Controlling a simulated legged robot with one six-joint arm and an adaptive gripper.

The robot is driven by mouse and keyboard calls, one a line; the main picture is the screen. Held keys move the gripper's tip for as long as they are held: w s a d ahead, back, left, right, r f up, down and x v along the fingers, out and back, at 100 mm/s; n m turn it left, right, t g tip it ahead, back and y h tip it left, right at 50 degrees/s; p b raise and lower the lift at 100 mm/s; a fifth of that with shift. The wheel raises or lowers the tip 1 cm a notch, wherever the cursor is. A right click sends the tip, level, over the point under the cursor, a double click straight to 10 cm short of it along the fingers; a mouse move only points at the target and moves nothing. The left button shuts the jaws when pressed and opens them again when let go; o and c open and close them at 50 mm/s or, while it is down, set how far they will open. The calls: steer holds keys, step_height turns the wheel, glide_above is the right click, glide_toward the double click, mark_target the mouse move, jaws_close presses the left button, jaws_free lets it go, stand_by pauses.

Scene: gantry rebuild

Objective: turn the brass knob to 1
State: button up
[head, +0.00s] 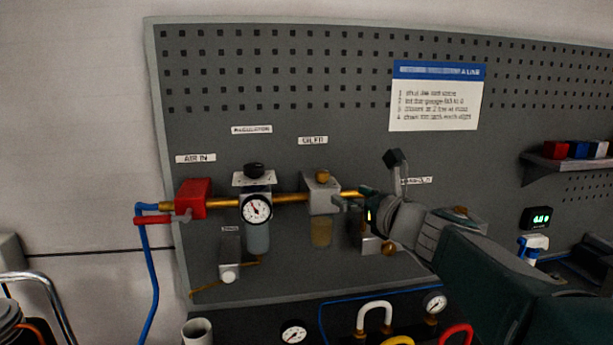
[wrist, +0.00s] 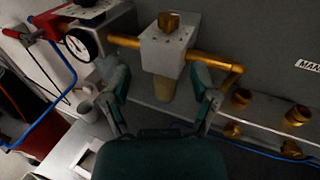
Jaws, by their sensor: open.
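The brass knob (head: 322,175) sits on top of the grey block (head: 322,198) under the "OILER"-like label. In the wrist view the knob (wrist: 168,21) stands at the top centre, above the block (wrist: 165,52). Small dark marks show on the block near it; no numbers can be read. My gripper (head: 352,204) is to the right of the block in the head view. In the wrist view my gripper (wrist: 160,84) is open, its two fingers spread below and to either side of the block. The fingers appear empty and apart from the knob.
A brass pipe (head: 290,198) runs through the block to the regulator gauge (head: 257,208) and red valve (head: 193,197) on the left. An amber bowl (head: 321,232) hangs below the block. Brass fittings (wrist: 241,97) are at right in the wrist view. A pegboard (head: 260,120) stands behind.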

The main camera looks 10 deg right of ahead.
mark_target(326, 177)
steer(key=shift+m, duration=0.5)
steer(key=x, duration=0.7)
steer(key=d+x, duration=0.1)
steer(key=x, duration=0.3)
steer(key=shift+w+r, duration=0.25)
steer(key=shift+r, duration=0.15)
jaws_close()
